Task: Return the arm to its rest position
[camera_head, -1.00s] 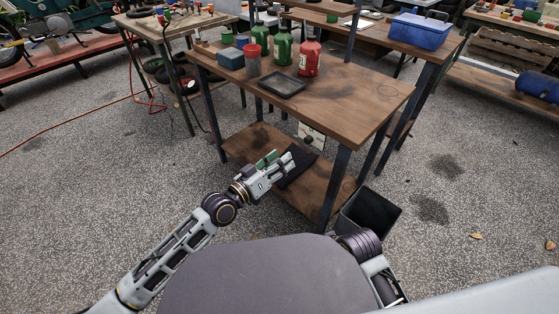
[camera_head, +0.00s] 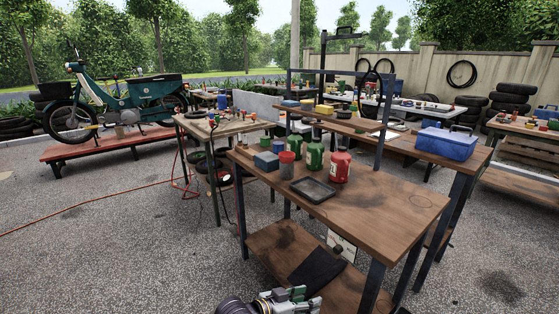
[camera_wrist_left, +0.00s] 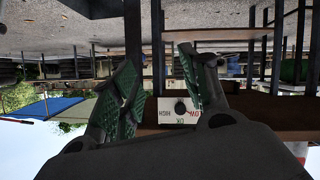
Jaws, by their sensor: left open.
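My left gripper (camera_head: 303,298) shows at the bottom edge of the head view, in front of the workbench's lower shelf (camera_head: 272,245). Its fingers are apart with nothing between them, and most of the arm behind it is out of frame. In the left wrist view the two green-padded fingers (camera_wrist_left: 157,62) stand wide apart and empty. A white plate with a dark knob (camera_wrist_left: 181,108) shows beyond them, upside down; in the head view the plate (camera_head: 341,245) is under the tabletop. My right gripper is not in view.
The wooden workbench (camera_head: 385,205) carries a dark tray (camera_head: 312,189), green bottles (camera_head: 315,155), a red bottle (camera_head: 339,167) and a blue box (camera_head: 266,161). A dark cloth (camera_head: 316,270) lies on the lower shelf. Open ground (camera_head: 110,250) is at the left.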

